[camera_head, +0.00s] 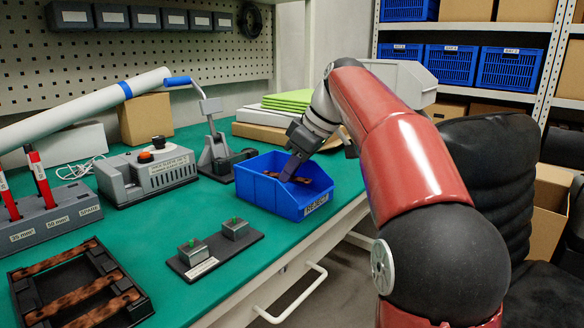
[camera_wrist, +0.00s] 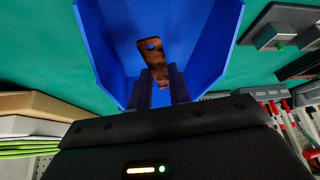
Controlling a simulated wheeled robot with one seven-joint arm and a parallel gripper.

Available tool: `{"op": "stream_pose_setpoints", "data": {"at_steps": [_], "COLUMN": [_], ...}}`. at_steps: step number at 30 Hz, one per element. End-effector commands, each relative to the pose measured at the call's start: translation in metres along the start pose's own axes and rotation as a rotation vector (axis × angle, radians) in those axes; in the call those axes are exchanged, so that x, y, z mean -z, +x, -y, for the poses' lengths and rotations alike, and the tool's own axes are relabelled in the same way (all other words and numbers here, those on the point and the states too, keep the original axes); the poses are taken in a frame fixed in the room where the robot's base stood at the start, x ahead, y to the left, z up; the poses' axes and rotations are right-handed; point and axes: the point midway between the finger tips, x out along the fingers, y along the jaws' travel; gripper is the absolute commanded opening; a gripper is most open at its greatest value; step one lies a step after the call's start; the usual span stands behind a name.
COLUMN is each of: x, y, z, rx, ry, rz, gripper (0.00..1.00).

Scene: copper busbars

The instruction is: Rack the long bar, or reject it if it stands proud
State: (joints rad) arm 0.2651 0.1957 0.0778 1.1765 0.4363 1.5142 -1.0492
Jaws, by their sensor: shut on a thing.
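My gripper (camera_head: 289,177) reaches down into the blue bin (camera_head: 318,208) labelled as reject, on the right side of the green bench. It is shut on a brown copper bar (camera_head: 301,180). In the wrist view the bar (camera_wrist: 151,62) sticks out from between the fingers (camera_wrist: 158,92) and lies within the walls of the blue bin (camera_wrist: 215,30). A hole shows near the bar's far end. Whether the bar touches the bin floor I cannot tell. A black rack (camera_head: 121,279) at the front left holds several copper bars.
A dark plate with two metal blocks (camera_head: 193,252) stands in front of the bin. A grey machine (camera_head: 148,172), a toggle clamp (camera_head: 216,150) and a grey tool holder (camera_head: 50,222) stand to the left. Green sheets (camera_head: 290,100) are stacked behind.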

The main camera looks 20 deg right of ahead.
Motion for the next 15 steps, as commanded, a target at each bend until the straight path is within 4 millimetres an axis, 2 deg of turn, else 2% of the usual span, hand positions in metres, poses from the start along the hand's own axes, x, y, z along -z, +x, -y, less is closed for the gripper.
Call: {"op": "stream_pose_setpoints", "data": {"at_steps": [6, 7, 12, 15], "x": [0.0003, 0.0003, 0.0003, 0.0002], "y": [-0.0005, -0.0005, -0.0005, -0.0005], "z": [0.0001, 0.0001, 0.0, 0.0], "rx": [-0.001, -0.001, 0.0, 0.0], "ry": [0.0, 0.0, 0.0, 0.0], "rz": [0.0, 0.0, 0.0, 0.0], "gripper": [0.0, 0.22, 0.44, 0.45]}}
